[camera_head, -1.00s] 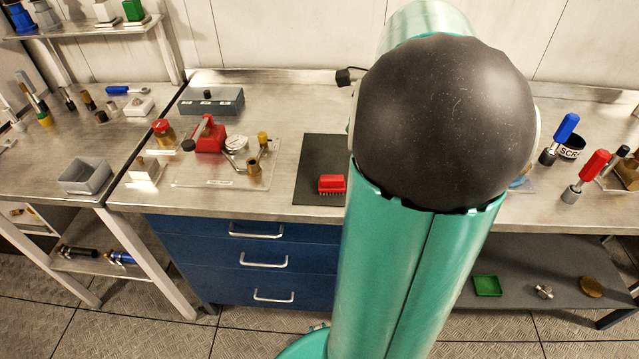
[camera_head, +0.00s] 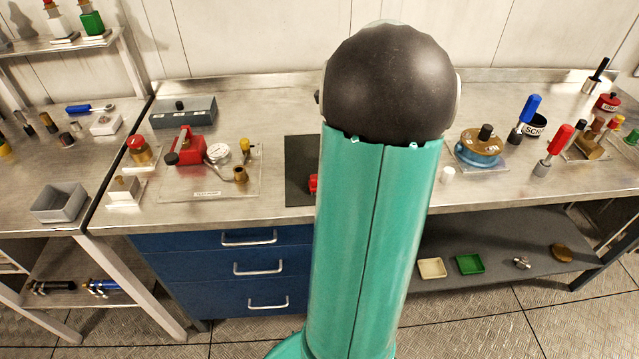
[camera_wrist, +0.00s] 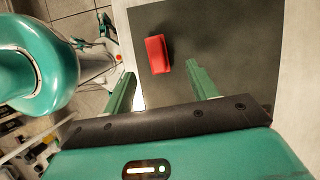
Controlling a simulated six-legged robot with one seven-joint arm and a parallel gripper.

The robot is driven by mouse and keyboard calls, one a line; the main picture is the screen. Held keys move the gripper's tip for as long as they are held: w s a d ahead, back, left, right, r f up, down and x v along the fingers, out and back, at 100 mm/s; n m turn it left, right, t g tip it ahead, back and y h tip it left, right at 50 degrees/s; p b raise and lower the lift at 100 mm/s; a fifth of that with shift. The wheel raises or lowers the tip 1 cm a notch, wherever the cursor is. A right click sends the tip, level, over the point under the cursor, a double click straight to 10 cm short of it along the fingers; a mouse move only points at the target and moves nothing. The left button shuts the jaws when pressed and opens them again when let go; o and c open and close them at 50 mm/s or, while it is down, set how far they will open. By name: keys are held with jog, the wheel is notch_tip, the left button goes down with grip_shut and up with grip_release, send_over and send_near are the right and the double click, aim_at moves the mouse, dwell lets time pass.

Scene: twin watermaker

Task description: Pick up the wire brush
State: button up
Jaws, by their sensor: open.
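The wire brush appears to be a red block (camera_head: 313,184) on a dark mat (camera_head: 299,165) on the bench. In the head view my arm hides most of it. In the wrist view the red brush (camera_wrist: 157,54) lies on the dark mat (camera_wrist: 225,50), slightly tilted, just ahead of the fingertips and between their lines. My gripper (camera_wrist: 160,77) is open and empty, with its two green fingers apart. Its height above the mat is hard to judge. The gripper is hidden behind my arm in the head view.
Left of the mat stands a clear plate (camera_head: 230,185) with a red pump-like device (camera_head: 186,147) and a gauge. A grey box (camera_head: 183,112) sits behind. Right are a blue round fixture (camera_head: 479,150), a white cap (camera_head: 447,174), and blue-handled (camera_head: 527,112) and red-handled (camera_head: 556,143) tools.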

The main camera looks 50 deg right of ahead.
jog(key=x, duration=0.2)
jog(key=shift+f, duration=0.35)
jog(key=x, duration=0.4)
jog(key=shift+a+f, duration=0.35)
jog(key=shift+a, duration=0.1)
jog(key=shift+w+a+f, duration=0.1)
jog(key=shift+f, duration=0.3)
jog(key=shift+c, duration=0.2)
jog(key=c, duration=1.1)
